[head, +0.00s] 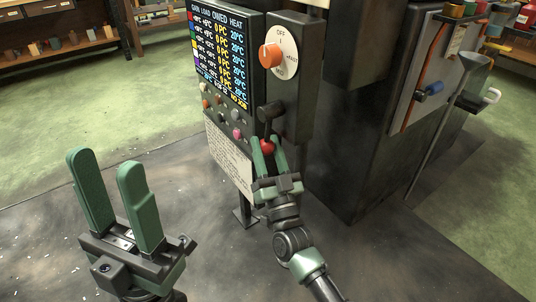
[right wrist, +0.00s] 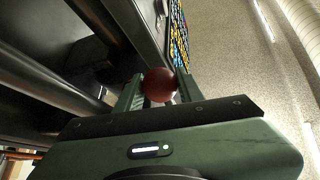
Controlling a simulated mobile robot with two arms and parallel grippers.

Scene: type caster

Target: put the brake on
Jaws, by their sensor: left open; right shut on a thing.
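A lever with a red ball knob (head: 267,147) stands out from the lower part of a dark control box, below a dial. A black lever head (head: 268,111) shows just above the knob. My right gripper (head: 266,152) has its green fingers on either side of the red knob and is shut on it. The right wrist view shows the red knob (right wrist: 160,85) between the fingers. My left gripper (head: 107,180) is open and empty at the lower left, apart from the machine. No label reading brake can be made out.
An orange rotary dial (head: 270,56) with an OFF mark sits above the lever. A display panel (head: 222,58) with coloured rows and several round buttons is to its left. A dark machine cabinet (head: 352,150) stands to the right. The green floor at left is clear.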

